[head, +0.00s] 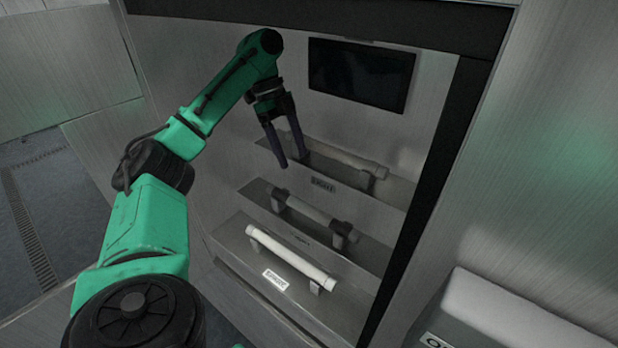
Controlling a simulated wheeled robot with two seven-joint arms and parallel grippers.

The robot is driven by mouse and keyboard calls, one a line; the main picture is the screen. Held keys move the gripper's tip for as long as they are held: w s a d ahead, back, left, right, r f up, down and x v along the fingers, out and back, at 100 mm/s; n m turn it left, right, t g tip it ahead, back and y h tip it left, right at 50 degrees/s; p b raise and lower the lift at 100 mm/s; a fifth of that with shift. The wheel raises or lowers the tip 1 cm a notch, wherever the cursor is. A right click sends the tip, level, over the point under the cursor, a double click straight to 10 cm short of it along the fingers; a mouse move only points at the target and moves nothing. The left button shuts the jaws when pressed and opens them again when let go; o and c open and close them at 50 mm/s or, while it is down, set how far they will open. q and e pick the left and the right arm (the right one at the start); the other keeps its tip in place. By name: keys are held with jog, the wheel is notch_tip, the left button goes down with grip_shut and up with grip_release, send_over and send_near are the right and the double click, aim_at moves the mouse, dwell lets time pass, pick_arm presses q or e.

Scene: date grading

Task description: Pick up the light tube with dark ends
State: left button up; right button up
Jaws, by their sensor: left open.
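A light grey tube with dark ends (311,212) lies on the middle shelf, with its dark ends near its two supports. My left gripper (292,161) is open and points down. It appears in front of the left part of the top shelf, up and to the left of the tube in the picture. Nothing is between its fingers that I can make out. A pale tube (348,158) lies on the top shelf, its left end close to the fingers in the picture. A white tube (290,258) rests on brackets on the bottom shelf. My right gripper is out of view.
The shelves stand as steps in a metal recess, with labels on their front edges. A dark screen (360,75) hangs on the back wall. A dark frame post (437,170) bounds the right side. A pale-topped box (510,315) stands at lower right.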

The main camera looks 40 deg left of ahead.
pick_arm(q)
jog(key=b+x, duration=0.2)
jog(key=x, duration=0.1)
jog(key=b, duration=0.4)
send_over(311, 208)
jog(key=s+a, duration=0.1)
jog(key=a, duration=0.1)
jog(key=f, duration=0.3)
jog(key=shift+s+d+f, duration=0.1)
jog(key=shift+d+f, duration=0.15)
jog(key=f, duration=0.1)
jog(key=w+f+b, duration=0.1)
jog(key=f, duration=0.3)
jog(key=shift+w+d+f+b, duration=0.15)
jog(key=shift+w+d+b, duration=0.1)
jog(key=shift+w+b, duration=0.05)
jog(key=shift+d+f, duration=0.2)
jog(key=shift+d, duration=0.1)
jog(key=shift+s+d+r, duration=0.15)
jog(key=shift+s+d, duration=0.05)
jog(key=shift+s, duration=0.05)
jog(key=shift+w+a, duration=0.1)
grip_shut()
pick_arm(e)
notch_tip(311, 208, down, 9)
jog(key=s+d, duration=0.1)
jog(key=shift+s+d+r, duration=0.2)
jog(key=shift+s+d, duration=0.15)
